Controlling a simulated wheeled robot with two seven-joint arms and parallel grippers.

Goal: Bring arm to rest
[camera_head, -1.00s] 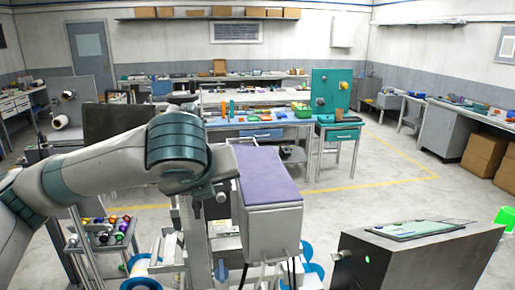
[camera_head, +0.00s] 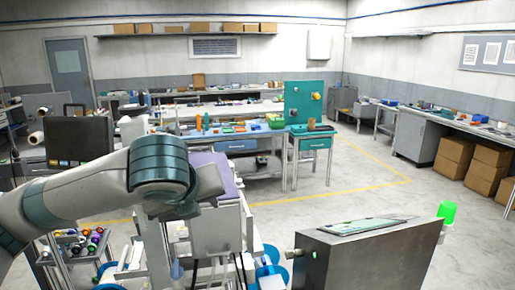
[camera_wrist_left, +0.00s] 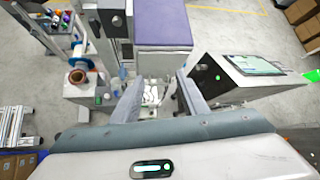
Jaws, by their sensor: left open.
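My left arm (camera_head: 95,190) comes in from the left in the head view, bent at a teal joint. Its gripper is hidden behind the arm there. In the wrist view my left gripper (camera_wrist_left: 157,100) is open, with two grey fingers apart and nothing seen between them. Beyond the fingers is a machine with a purple top (camera_wrist_left: 163,24), which also shows behind my arm in the head view (camera_head: 225,185). My right gripper is in neither view.
Film reels (camera_wrist_left: 80,62) stand left of the fingers. A rack (camera_head: 75,245) holds coloured rolls. Clear floor (camera_head: 350,190) lies at middle right.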

